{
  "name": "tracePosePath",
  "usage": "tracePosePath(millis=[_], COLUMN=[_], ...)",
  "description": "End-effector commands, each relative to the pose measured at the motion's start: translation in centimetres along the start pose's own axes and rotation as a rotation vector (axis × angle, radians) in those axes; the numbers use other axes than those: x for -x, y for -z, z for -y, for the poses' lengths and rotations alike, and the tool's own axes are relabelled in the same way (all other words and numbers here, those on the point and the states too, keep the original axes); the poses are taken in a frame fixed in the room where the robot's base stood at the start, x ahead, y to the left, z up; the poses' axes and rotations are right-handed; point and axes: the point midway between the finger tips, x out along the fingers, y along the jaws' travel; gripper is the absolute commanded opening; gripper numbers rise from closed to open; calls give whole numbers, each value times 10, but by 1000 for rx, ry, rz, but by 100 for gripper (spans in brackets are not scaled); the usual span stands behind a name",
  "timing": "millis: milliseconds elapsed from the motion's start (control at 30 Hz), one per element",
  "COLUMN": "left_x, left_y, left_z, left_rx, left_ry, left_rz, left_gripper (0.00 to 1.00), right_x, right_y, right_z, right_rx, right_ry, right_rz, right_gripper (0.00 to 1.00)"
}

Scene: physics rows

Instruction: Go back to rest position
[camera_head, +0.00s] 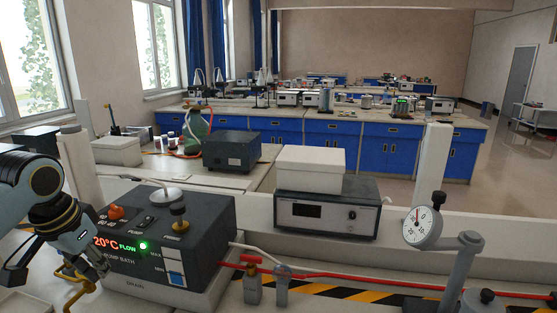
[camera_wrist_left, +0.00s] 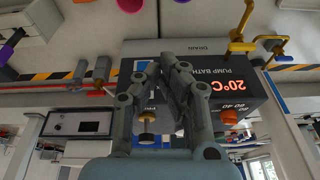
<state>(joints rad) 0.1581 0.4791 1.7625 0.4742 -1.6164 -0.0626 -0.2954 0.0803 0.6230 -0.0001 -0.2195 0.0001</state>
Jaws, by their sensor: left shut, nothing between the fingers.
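My left gripper (camera_head: 88,272) is at the lower left of the head view, in front of the dark pump bath's left front corner. Its slim fingers are drawn together with nothing between them. In the left wrist view the shut fingers (camera_wrist_left: 172,66) point at the pump bath (camera_wrist_left: 205,48), which appears upside down. Whether they touch it cannot be told. The pump bath (camera_head: 190,215) shows 20°C in red and a lit green FLOW light. My right gripper is in neither view.
A yellow-handled valve (camera_head: 76,290) is close by the left gripper, low at the bath's front. A red-handled valve (camera_head: 252,280) with a red hose and a dial gauge (camera_head: 422,226) stand to the right. A grey instrument (camera_head: 328,212) sits behind. White posts rise behind the bench.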

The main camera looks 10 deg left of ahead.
Motion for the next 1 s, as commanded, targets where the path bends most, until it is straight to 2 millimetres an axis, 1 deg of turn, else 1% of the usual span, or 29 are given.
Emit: tracePosePath(millis=[33,133,233,367,500,700,900,933,1000], left_x=[-5,-10,-11,-6,6,30,58,59,30], left_y=[-13,-38,-64,-99,-133,-173,-205,-208,-209], left_z=[-14,-38,-62,-91,-115,-136,-148,-149,-147], left_rx=[-10,-26,-36,-38,-23,11,57,64,62], left_ry=[-2,4,9,16,27,48,74,78,79], left_rz=[4,7,4,-3,-12,-23,-29,-29,-21], left_gripper=[0,0,0,0,0,0,0,0,0], right_x=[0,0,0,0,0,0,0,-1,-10], right_y=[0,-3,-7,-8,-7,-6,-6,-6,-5], right_z=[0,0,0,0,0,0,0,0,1], right_rx=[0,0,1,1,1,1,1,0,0], right_ry=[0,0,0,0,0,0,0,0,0], right_rz=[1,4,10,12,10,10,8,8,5], right_gripper=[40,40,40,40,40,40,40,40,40])
